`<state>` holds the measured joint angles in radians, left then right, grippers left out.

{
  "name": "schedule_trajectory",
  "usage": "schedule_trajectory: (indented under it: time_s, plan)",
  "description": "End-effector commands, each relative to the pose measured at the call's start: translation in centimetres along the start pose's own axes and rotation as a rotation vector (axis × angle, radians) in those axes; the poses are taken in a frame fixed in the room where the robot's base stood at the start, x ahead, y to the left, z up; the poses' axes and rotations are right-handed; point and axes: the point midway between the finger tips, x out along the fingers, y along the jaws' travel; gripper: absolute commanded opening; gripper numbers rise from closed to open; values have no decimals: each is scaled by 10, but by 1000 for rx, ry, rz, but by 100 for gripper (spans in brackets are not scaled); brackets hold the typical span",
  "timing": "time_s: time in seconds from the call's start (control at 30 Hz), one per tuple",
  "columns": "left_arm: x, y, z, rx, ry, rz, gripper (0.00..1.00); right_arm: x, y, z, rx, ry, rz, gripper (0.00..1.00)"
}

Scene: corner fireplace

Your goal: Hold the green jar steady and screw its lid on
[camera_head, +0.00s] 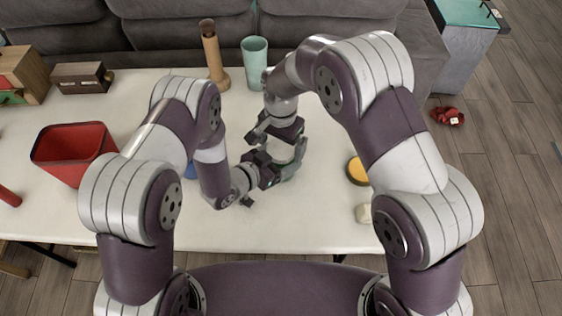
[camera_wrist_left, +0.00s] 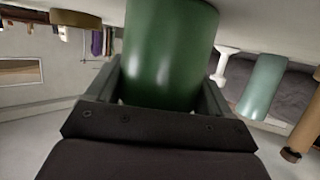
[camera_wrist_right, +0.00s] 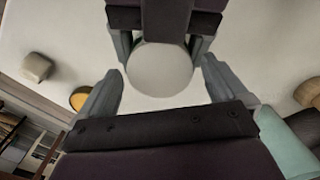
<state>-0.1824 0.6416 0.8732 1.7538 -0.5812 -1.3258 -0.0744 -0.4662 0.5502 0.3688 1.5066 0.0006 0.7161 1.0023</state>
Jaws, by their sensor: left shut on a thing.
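The green jar (camera_head: 291,171) is above or on the table, mostly hidden by my grippers in the head view. My left gripper (camera_head: 279,169) is shut on its side, and the left wrist view shows the green wall (camera_wrist_left: 165,50) between the fingers. A pale round lid or top (camera_wrist_right: 160,70) covers the jar's end in the right wrist view; I cannot tell how tightly it sits. My right gripper (camera_head: 277,138) is over the jar. Its fingers are spread on either side of the pale disc, with visible gaps.
A red bin (camera_head: 75,150) stands at the left, with wooden boxes (camera_head: 80,77) behind it. A brown cylinder (camera_head: 213,55) and a teal cup (camera_head: 255,62) stand at the back. A yellow round thing (camera_head: 356,171) and a cream block (camera_head: 363,213) lie at the right.

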Motion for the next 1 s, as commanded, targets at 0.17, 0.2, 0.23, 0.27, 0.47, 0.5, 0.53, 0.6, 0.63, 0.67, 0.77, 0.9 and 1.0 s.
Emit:
schedule_trajectory:
  time_s: [0.17, 0.2, 0.23, 0.27, 0.47, 0.5, 0.53, 0.6, 0.63, 0.67, 0.77, 0.9, 1.0]
  plan:
    - [0, 0, 0, 0, 0, 0, 0, 0, 0, 0, -1, 0, 0, 100]
    - [0, 0, 0, 0, 0, 0, 0, -1, 0, 0, -1, 0, 0, 100]
    - [0, 0, 0, 0, 0, 0, 0, -3, 0, 0, -1, 1, -1, 100]
    - [0, 0, 0, 0, 0, 0, 0, -5, 0, 0, -1, 1, -1, 100]
    - [0, 0, 0, 0, 0, 0, 0, -33, 0, 0, -1, 1, -2, 100]
    - [0, 0, 0, 0, 0, 0, 0, -38, 0, 0, -1, 1, -1, 100]
    - [0, 0, 0, 0, 0, 0, 0, -40, 0, 0, -1, 1, -2, 100]
    - [0, 0, 0, 0, 0, 0, 0, -44, 0, 0, -1, 0, 0, 100]
    - [0, 0, 0, 0, 0, 0, 0, -45, 0, 0, -1, 0, 0, 100]
    - [0, 0, 0, 0, 0, 0, 0, -45, 0, 0, -1, 0, 0, 100]
    - [0, 0, 0, 0, 0, 0, 0, -45, 0, 0, -1, 0, 0, 100]
    - [0, 0, 0, 0, 0, 0, 0, -48, 0, 0, -9, 1, -1, 100]
    - [0, 0, 0, 0, 0, 0, 0, -65, -1, -1, -73, 3, -4, 100]
